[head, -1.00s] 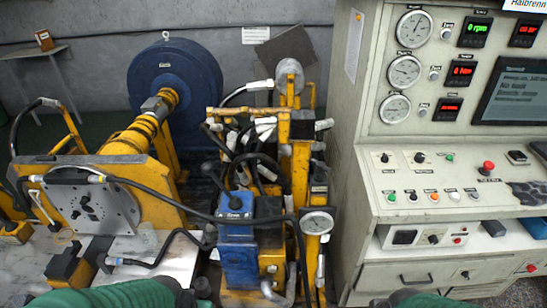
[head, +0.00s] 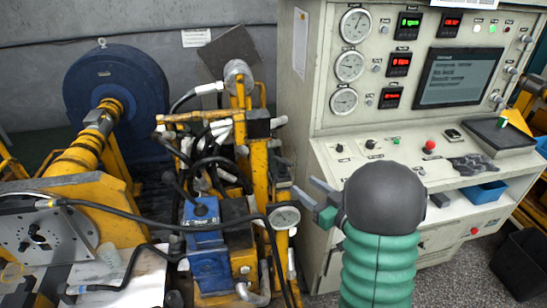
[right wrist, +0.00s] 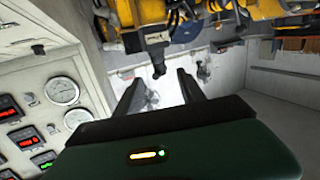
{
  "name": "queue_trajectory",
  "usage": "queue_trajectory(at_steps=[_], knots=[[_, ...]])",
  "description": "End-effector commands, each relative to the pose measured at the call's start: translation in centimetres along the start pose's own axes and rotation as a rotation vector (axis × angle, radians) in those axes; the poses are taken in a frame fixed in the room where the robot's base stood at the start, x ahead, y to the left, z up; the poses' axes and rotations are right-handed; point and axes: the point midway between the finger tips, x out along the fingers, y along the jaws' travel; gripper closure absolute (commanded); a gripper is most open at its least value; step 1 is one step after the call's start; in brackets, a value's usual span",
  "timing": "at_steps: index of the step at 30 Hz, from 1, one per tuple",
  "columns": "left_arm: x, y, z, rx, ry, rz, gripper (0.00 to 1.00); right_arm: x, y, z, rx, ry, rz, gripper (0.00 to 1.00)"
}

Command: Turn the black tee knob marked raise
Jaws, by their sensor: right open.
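Two small black knobs sit on the cream console's sloped panel in the head view, the left one (head: 340,148) and the right one (head: 371,144). Their labels are too small to read, so I cannot tell which is marked raise. My right gripper (head: 307,190) is open and empty in front of the console's left edge, lower than the knobs and apart from them. In the right wrist view its two dark fingers (right wrist: 157,88) are spread, with a dark knob-like part (right wrist: 158,68) beyond them that I cannot identify. My left gripper is out of view.
The console carries dials, red displays, a screen (head: 458,77) and a red button (head: 430,146). A blue tray (head: 482,192) sits at its right.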

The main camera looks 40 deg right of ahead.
Motion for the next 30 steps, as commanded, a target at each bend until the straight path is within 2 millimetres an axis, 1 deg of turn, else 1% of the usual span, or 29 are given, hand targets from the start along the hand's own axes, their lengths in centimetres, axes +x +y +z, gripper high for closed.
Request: queue_trajectory(at_steps=[1, 4, 6, 8, 11, 21, 24, 27, 30], knots=[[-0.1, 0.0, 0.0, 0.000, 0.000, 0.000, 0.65, -0.9, 0.5, -0.3, 0.012, 0.026, -0.017, 0.53], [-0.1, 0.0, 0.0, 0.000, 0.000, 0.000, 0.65, -1.8, 0.6, -0.9, 0.026, 0.063, -0.049, 0.53], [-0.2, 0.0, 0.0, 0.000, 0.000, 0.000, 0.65, -1.6, 0.7, -1.1, 0.030, 0.073, -0.058, 0.53], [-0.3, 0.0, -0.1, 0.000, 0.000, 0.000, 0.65, -0.9, 0.6, -1.2, 0.031, 0.073, -0.062, 0.53], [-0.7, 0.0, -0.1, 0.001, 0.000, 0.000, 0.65, 1.1, 0.2, -1.5, 0.029, 0.074, -0.064, 0.53], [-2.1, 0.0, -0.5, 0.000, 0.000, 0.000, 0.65, 9.9, -0.6, -2.4, 0.024, 0.075, -0.063, 0.53], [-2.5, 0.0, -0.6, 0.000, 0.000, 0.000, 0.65, 12.1, -0.6, -2.5, 0.026, 0.075, -0.062, 0.53], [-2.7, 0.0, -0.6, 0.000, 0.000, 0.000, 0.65, 13.7, -0.4, -2.5, 0.026, 0.075, -0.060, 0.53], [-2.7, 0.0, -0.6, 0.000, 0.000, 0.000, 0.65, 14.6, -0.5, -2.5, 0.027, 0.076, -0.059, 0.53]])
